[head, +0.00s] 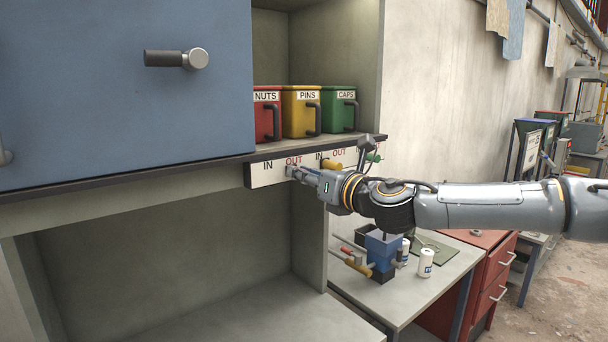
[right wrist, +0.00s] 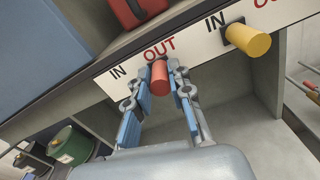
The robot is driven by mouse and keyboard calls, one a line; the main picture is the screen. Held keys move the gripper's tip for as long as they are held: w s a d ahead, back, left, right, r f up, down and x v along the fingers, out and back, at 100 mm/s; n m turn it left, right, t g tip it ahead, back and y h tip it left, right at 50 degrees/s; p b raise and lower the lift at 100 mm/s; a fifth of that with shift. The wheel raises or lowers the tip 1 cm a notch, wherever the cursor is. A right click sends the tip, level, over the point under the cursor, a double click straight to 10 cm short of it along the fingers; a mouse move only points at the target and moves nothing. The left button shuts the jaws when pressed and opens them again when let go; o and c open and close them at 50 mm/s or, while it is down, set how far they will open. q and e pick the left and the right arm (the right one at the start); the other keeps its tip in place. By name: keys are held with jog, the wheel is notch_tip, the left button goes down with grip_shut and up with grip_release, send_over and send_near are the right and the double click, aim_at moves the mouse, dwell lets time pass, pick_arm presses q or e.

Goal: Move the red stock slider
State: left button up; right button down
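The red stock slider (right wrist: 159,78) is a short red knob on the white label strip (right wrist: 110,72), below the left-hand OUT mark in the right wrist view. My right gripper (right wrist: 164,72) has its fingertips on both sides of the knob, apparently touching it, so it looks shut on the slider. In the head view my right gripper (head: 291,171) is at the strip's left part and hides the red knob. My left gripper is not in view.
A yellow slider knob (head: 332,165) and a green one (head: 373,158) sit farther right on the strip. Red, yellow and green bins (head: 301,113) stand on the shelf above. A blue cabinet door (head: 110,110) is at left. A bench (head: 405,298) is below my arm.

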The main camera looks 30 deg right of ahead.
jog(key=shift+s+a+f+b, duration=0.15)
jog(key=shift+a+b, duration=0.85)
jog(key=shift+a, duration=1.15)
jog(key=shift+s+a, duration=0.1)
jog(key=c, duration=1.5)
grip_release()
jog(key=o, duration=0.3)
jog(key=shift+a, duration=0.15)
